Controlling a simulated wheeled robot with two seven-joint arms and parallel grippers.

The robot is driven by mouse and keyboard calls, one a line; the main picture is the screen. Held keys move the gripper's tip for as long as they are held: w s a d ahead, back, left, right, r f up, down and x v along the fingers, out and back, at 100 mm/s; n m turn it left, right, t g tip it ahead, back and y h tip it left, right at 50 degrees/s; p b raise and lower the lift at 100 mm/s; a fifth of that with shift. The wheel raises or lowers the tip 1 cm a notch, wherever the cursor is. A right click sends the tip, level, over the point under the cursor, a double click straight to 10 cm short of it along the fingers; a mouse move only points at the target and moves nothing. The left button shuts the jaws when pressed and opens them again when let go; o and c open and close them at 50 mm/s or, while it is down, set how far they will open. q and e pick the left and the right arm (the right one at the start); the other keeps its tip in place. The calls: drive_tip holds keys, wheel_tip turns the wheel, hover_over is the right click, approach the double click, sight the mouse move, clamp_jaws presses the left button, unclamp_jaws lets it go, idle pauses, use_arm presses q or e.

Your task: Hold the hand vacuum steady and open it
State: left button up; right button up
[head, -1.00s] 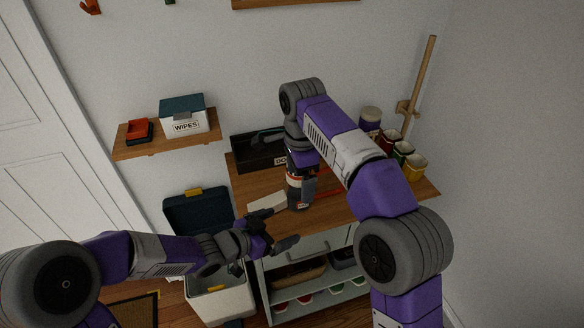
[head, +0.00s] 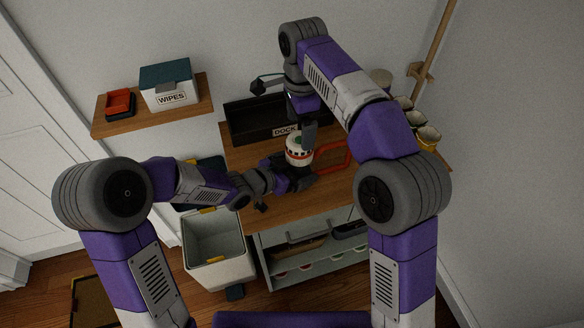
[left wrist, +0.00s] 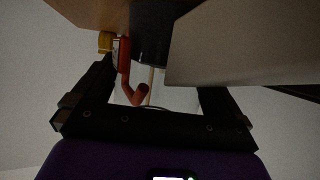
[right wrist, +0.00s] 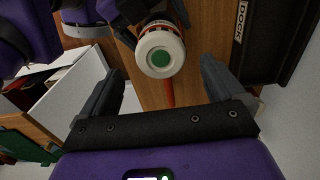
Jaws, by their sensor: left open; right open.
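The hand vacuum (head: 299,149) stands on the wooden cabinet top, a pale body with a dark and red band and a red loop handle on its right. A red curved bar, probably the handle, shows between the left fingers in the left wrist view (left wrist: 137,95). Whether they touch the vacuum is unclear.
A black tray marked DOCK (head: 250,123) sits behind on the cabinet top (head: 265,215). Several cups (head: 428,137) stand at the right. An open bin (head: 215,245) is at front left. A wall shelf (head: 110,121) holds a wipes box (head: 169,88).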

sight(300, 139)
use_arm(q)
drive_tip(key=shift+w+d, duration=0.1)
drive_tip(key=c, duration=1.6)
drive_tip(key=shift+c, duration=0.7)
use_arm(e)
drive_tip(key=shift+n, duration=0.5)
drive_tip(key=n, duration=0.3)
drive_tip(key=shift+f, duration=4)
